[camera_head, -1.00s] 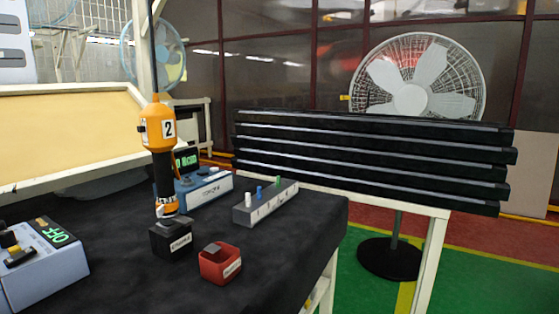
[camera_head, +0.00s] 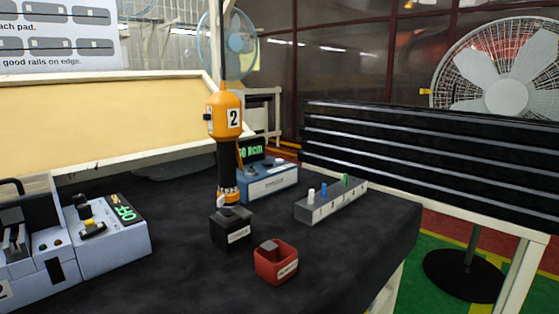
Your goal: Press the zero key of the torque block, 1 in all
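The torque block (camera_head: 272,183) is a blue-grey box with a white label on its front, standing on the black-covered table. Its dark display with green characters, partly readable as "0 Ncm", rises at its back left. Small parts show on its top, but I cannot tell which is the zero key. An orange and black driver (camera_head: 226,112) marked "2" hangs upright in front of the block's left side and hides part of it. Neither of my grippers is in view.
A black labelled box (camera_head: 232,230) stands under the driver, with a red open box (camera_head: 276,263) beside it. A grey block with white, blue and green pegs (camera_head: 330,204) is at right. A machine with an "OFF" display (camera_head: 112,235) is at left. The table's front middle is clear.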

